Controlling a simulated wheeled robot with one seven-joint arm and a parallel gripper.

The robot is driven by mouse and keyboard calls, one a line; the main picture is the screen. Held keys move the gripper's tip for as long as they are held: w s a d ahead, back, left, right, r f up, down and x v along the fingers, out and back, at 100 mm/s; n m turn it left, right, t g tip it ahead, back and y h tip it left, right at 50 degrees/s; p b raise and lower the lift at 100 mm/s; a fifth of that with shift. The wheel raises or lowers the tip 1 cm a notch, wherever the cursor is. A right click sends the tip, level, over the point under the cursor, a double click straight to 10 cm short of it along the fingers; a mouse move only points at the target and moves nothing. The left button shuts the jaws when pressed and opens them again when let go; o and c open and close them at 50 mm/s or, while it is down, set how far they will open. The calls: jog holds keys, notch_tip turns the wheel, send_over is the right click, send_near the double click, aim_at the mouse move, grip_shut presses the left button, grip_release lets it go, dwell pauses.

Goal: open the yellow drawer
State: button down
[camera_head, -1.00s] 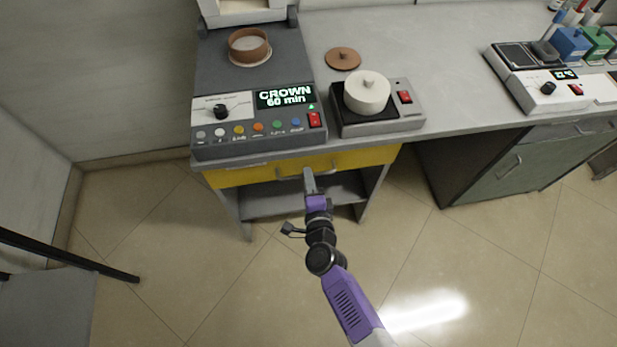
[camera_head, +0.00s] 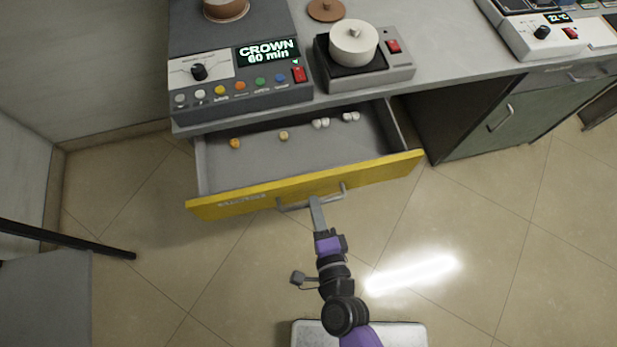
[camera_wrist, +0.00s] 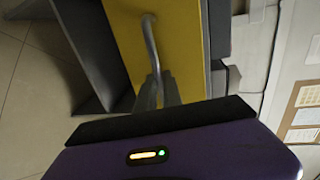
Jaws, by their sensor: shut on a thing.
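The yellow drawer (camera_head: 240,202) is pulled well out from under the counter in the head view, its grey inside showing. Small yellow, orange and white tooth-like pieces (camera_head: 284,136) lie toward its back. Its grey bar handle (camera_head: 330,197) is on the front face. My gripper (camera_head: 315,201) is at the handle and shut on it. In the wrist view, the yellow front (camera_wrist: 178,45) and the handle (camera_wrist: 151,45) show, with my gripper's fingers (camera_wrist: 158,92) around the handle's lower part. The exact finger contact is hard to see.
On the counter stand a control unit reading "CROWN 60 min" (camera_head: 267,52) and a hotplate (camera_head: 388,72) with a white lidded pot (camera_head: 354,42). A green cabinet (camera_head: 500,120) is at right. A wall is at left. The tiled floor before the drawer is open.

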jog(key=f+b+v, duration=0.1)
jog(key=v, duration=0.6)
jog(key=shift+s+f, duration=0.25)
jog(key=shift+f, duration=0.05)
jog(key=shift+d, duration=0.1)
jog(key=c, duration=1.5)
grip_release()
jog(key=shift+s, duration=0.1)
jog(key=b+v, duration=0.1)
jog(key=v, duration=0.6)
jog(key=shift+s, duration=0.25)
jog(key=shift+d+r, duration=0.1)
